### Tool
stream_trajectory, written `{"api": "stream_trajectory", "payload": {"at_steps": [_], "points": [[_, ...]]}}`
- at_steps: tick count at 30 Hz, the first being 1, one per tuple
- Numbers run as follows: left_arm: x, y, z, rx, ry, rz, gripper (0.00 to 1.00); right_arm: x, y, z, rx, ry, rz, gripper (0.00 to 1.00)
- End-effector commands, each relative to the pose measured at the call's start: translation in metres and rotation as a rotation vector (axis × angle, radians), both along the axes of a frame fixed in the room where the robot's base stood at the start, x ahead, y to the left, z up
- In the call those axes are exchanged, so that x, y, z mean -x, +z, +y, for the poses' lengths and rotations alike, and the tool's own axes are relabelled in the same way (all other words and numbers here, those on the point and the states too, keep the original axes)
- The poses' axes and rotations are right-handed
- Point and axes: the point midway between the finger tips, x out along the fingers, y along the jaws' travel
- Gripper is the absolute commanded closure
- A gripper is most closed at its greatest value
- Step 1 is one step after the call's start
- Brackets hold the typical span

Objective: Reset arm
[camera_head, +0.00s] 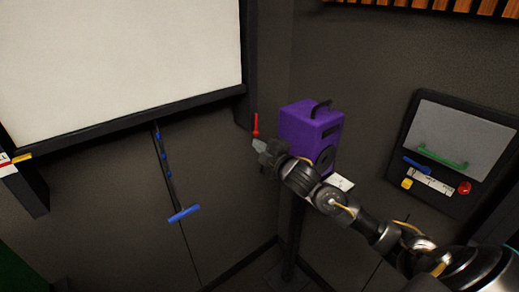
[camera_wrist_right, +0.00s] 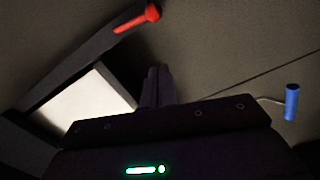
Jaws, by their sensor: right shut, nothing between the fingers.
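My right arm comes in from the lower right in the head view. Its gripper (camera_head: 259,144) is shut and empty, held in front of the dark wall, left of the purple speaker box (camera_head: 304,127). A red handle (camera_head: 256,125) stands just above the gripper in the picture; I cannot tell whether they touch. In the right wrist view the shut fingers (camera_wrist_right: 158,86) point up, and the red handle (camera_wrist_right: 137,19) is apart from them at the upper left. My left gripper is not in view.
A large white screen (camera_head: 110,60) fills the upper left. A blue T-shaped pull handle (camera_head: 184,213) hangs below it and shows in the wrist view (camera_wrist_right: 291,102). A wall panel (camera_head: 455,150) with a green handle, red knob and yellow button is at the right.

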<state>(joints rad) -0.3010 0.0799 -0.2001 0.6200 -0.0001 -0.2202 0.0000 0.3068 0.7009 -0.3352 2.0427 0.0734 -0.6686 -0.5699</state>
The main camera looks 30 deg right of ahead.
Motion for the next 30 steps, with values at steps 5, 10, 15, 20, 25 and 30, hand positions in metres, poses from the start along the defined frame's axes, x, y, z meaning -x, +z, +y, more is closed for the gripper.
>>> {"api": "stream_trajectory", "payload": {"at_steps": [5, 10, 15, 20, 25, 30], "points": [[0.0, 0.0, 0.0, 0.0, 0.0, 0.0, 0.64, 0.001, 0.0, 0.0, 0.0, 0.0, 0.0, 1.0], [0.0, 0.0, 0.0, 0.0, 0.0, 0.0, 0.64, 0.001, -0.002, -0.001, -0.003, -0.002, 0.004, 1.0], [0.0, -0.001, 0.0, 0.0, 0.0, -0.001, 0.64, -0.007, -0.054, -0.012, -0.062, -0.038, 0.087, 1.0], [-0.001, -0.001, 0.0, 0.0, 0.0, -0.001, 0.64, -0.005, -0.17, -0.031, -0.19, -0.123, 0.265, 1.0], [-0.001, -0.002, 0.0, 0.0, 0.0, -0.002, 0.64, 0.031, -0.305, -0.043, -0.327, -0.228, 0.465, 1.0], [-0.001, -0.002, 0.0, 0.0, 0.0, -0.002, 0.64, 0.098, -0.427, -0.042, -0.448, -0.336, 0.656, 1.0]]}}
